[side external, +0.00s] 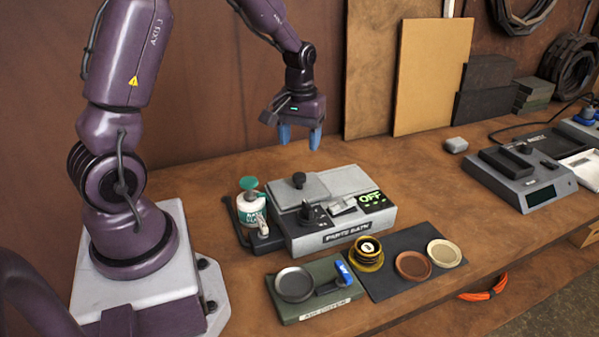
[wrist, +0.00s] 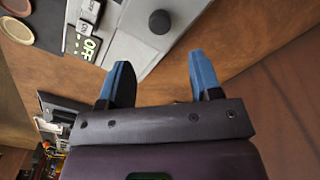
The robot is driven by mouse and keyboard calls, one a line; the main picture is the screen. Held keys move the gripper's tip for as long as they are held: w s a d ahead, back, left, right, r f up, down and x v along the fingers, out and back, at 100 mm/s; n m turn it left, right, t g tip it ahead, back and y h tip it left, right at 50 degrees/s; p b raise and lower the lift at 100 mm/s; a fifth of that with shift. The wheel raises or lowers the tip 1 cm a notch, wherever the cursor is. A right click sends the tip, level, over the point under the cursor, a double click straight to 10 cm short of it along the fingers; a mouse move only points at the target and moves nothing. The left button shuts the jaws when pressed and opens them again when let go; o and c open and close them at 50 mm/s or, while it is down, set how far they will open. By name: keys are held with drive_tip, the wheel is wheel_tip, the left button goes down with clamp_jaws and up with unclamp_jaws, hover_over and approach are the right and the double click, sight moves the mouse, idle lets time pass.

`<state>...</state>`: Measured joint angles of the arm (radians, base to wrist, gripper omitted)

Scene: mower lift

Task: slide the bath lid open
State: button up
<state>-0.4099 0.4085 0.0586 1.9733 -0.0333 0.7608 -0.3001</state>
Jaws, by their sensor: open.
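The parts bath (side external: 330,232) is a light grey box on the bench with a green "OFF" display (side external: 373,198). Its grey lid (side external: 318,190) lies over the top and carries a dark round knob (side external: 298,180). My gripper (side external: 301,136) is above and behind the bath, with its blue fingers pointing down, open and empty. In the wrist view the gripper (wrist: 160,82) shows two spread blue fingers. The lid knob (wrist: 159,22) is beyond them, near the top of the picture, apart from both fingers.
A green-capped bottle (side external: 249,200) stands left of the bath. In front are a green stand with a round pan (side external: 294,284) and a dark mat (side external: 405,285) with several round dishes. A grey scale-like device (side external: 520,178) is at right. Boards (side external: 433,75) lean against the back wall.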

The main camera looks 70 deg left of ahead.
sight(300, 175)
wheel_tip(300, 175, down, 9)
idle(0.3)
